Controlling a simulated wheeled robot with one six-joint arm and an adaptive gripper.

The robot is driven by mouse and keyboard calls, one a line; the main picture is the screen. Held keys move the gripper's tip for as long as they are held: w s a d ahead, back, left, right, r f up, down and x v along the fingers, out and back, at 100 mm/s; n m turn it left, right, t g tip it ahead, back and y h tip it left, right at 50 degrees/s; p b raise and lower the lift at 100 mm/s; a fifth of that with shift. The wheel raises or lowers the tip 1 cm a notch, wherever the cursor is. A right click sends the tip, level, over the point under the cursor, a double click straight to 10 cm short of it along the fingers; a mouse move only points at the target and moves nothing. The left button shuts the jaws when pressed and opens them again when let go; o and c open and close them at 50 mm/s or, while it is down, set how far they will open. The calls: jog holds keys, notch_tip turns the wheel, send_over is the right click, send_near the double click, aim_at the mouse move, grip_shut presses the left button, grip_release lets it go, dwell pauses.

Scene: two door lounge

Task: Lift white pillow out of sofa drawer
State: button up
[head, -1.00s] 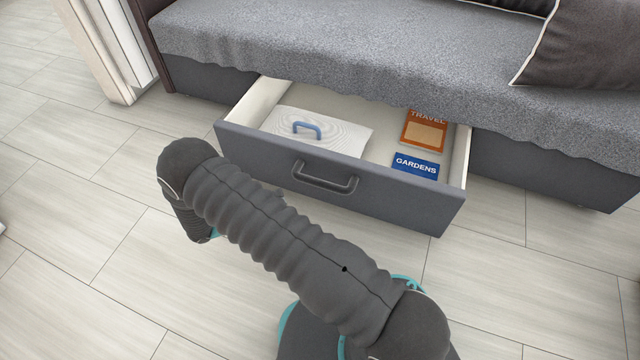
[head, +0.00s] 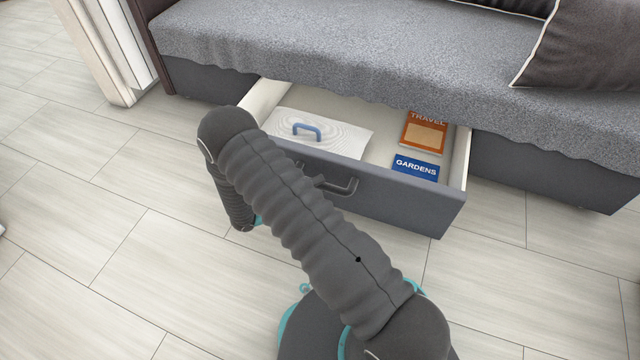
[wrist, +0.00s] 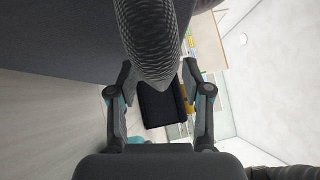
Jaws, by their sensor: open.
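The white pillow (head: 345,138) lies flat in the left part of the open sofa drawer (head: 400,205), with a blue loop handle (head: 307,130) on top. The drawer front has a dark bar handle (head: 345,188), partly covered by my arm. My gripper (wrist: 158,72) shows in the wrist view with its two fingers spread apart and nothing seen held between them. In the head view my arm hides most of the gripper; small dark parts beside the drawer handle may be its fingers. I cannot make out the pillow in the wrist view.
An orange TRAVEL book (head: 424,132) and a blue GARDENS book (head: 416,169) lie in the drawer's right part. The grey sofa seat (head: 330,50) overhangs the drawer's back. A dark cushion (head: 585,45) rests on the sofa. The tiled floor (head: 110,200) at left is clear.

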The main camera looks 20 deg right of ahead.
jog(key=shift+w+d, duration=0.1)
jog(key=shift+d, duration=0.45)
grip_shut()
